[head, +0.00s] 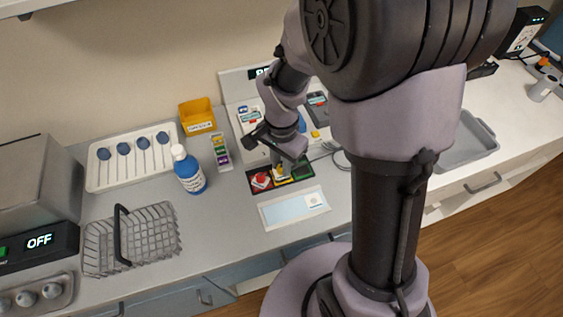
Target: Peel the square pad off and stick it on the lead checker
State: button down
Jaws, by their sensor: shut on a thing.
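My gripper (279,165) points down over the middle, yellow section of a dark tray (254,186) with red, yellow and green sections. It is shut on a small pale thing (279,172), partly hidden by the fingers; I cannot tell whether this touches the tray. A pale sheet (270,215) with a light blue area lies in front of the tray. A small whitish square pad (314,200) shows at the sheet's right end, apart from my gripper. I cannot tell for sure which device is the lead checker; a white panel with a dark display (240,84) stands behind my arm, partly hidden.
A wire basket (155,236) is at front left. A grey tray (480,148) lies at right. Bare counter shows left of the sheet.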

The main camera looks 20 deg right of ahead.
jog(key=shift+f+b, duration=0.65)
dwell(0.9)
jog(key=c, duration=1.6)
grip_release()
jog(key=shift+o, duration=0.2)
jog(key=shift+r+p, duration=1.65)
jog(key=shift+r, duration=0.4)
jog(key=shift+o, duration=0.4)
jog(key=o, duration=0.5)
